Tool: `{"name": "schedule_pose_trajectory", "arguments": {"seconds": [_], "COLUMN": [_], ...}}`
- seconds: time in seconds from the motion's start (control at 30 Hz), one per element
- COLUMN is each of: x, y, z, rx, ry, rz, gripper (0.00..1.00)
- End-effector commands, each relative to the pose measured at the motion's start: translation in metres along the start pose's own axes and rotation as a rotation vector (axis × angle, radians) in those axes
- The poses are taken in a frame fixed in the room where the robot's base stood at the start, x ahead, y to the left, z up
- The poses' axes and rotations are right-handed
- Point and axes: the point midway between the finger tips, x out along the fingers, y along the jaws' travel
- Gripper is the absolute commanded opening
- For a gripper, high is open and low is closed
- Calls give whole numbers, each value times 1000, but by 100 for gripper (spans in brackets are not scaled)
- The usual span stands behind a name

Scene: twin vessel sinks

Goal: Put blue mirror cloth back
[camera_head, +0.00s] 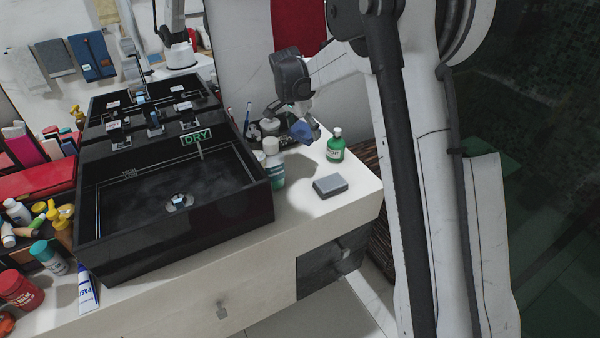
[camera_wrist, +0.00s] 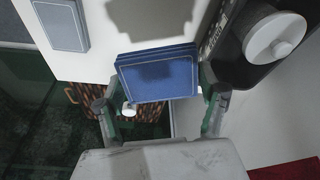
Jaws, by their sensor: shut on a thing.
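The blue mirror cloth (camera_head: 303,132) is a small folded stack held by my gripper (camera_head: 300,118) above the right end of the counter. In the wrist view the blue cloth (camera_wrist: 158,76) shows its layered folded edge between the two fingers of my gripper (camera_wrist: 162,100), which are shut on its sides. A grey-blue folded cloth (camera_head: 330,186) lies flat on the counter at the front right; it also shows at the top left of the wrist view (camera_wrist: 62,24). What lies directly under the blue cloth is hard to tell.
A green bottle (camera_head: 336,146) stands right of the held cloth. White-capped bottles (camera_head: 272,162) stand beside the black vessel sink (camera_head: 175,195). A dark tray (camera_head: 284,134) with a white-lidded jar (camera_wrist: 275,36) is close by. The white counter (camera_head: 310,215) is clear near its front edge.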

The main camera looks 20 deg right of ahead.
Motion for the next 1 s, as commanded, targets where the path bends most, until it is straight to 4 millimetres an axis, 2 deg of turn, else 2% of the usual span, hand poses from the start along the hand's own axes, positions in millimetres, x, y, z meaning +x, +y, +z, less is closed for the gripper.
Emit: {"name": "schedule_pose_trajectory", "arguments": {"seconds": [0.03, 0.13, 0.33, 0.6, 0.87, 1.0], "x": [4, 1, -3, 39, 58, 75], "y": [4, 13, 20, 20, 20, 19], "z": [7, 22, 38, 50, 56, 60], "rx": [82, 220, 342, 349, 348, 347], "ry": [-72, -181, -269, -273, -272, -272], "rz": [19, 36, 39, 38, 38, 37], "gripper": [51, 51, 51, 51, 51, 51]}}
